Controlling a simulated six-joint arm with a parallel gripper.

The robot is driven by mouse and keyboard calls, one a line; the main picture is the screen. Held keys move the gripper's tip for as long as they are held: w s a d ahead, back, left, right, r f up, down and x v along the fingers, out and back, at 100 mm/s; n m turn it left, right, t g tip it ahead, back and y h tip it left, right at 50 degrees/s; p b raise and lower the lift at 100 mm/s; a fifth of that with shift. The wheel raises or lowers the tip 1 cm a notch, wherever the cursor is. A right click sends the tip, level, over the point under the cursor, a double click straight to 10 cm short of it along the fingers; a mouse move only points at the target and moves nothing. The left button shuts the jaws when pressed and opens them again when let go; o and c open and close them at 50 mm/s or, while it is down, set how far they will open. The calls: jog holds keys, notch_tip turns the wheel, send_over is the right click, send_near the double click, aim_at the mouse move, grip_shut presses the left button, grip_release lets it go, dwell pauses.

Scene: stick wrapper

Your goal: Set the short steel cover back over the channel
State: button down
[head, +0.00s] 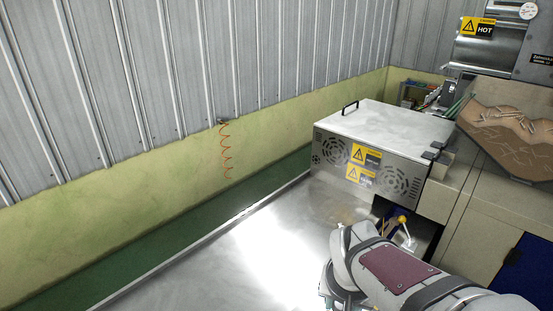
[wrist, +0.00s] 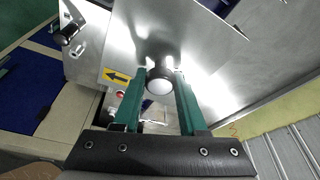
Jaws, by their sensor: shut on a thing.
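In the wrist view, my gripper (wrist: 161,80) has its two green fingers closed around a round steel knob (wrist: 158,86). The knob stands on a shiny flat steel plate, which looks like the short steel cover (wrist: 205,60). A yellow label with a black arrow (wrist: 117,77) sits at the plate's left corner. I cannot tell whether the plate is raised or resting on something. The channel cannot be made out. In the head view, my arm reaches in at the lower right, and its links hide the gripper and the cover.
A steel box (head: 380,125) with a black handle, fan grilles and yellow warning labels stands beyond my arm. A hopper with sticks (head: 505,130) is at the right. A bare steel table (head: 240,255) extends left towards the wall. A yellow-knobbed lever (head: 402,220) is close to my arm.

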aim_at(299, 304)
jog(key=w+a+f, duration=0.1)
jog(key=a, duration=0.1)
jog(key=w+a+f, duration=0.1)
jog(key=a+f, duration=0.1)
jog(key=w+a+f, duration=0.1)
jog(key=a, duration=0.2)
jog(key=shift+f, duration=0.3)
jog(key=shift+w+a+f, duration=0.1)
jog(key=shift+a+f, duration=0.15)
jog(key=shift+f, duration=1.9)
jog(key=shift+c, duration=2.3)
grip_release()
jog(key=shift+f, duration=0.1)
